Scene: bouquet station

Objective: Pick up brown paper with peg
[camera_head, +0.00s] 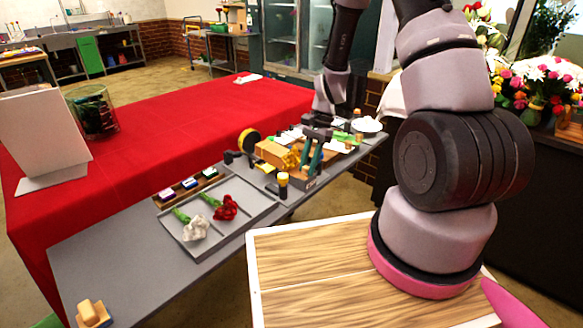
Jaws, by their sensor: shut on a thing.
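The peg cannot be made out, and the exact contact is too small and partly hidden by my gripper. I cannot tell whether the paper is lifted or still rests on the table.
A grey tray (232,238) holds red (224,207) and white (196,229) flowers. A narrow tray of coloured blocks (188,184) lies behind it. A black-and-yellow roll (249,140) stands left of my gripper. A glass container (93,112) stands on the red-covered table (150,150). The grey table's near left is mostly clear.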

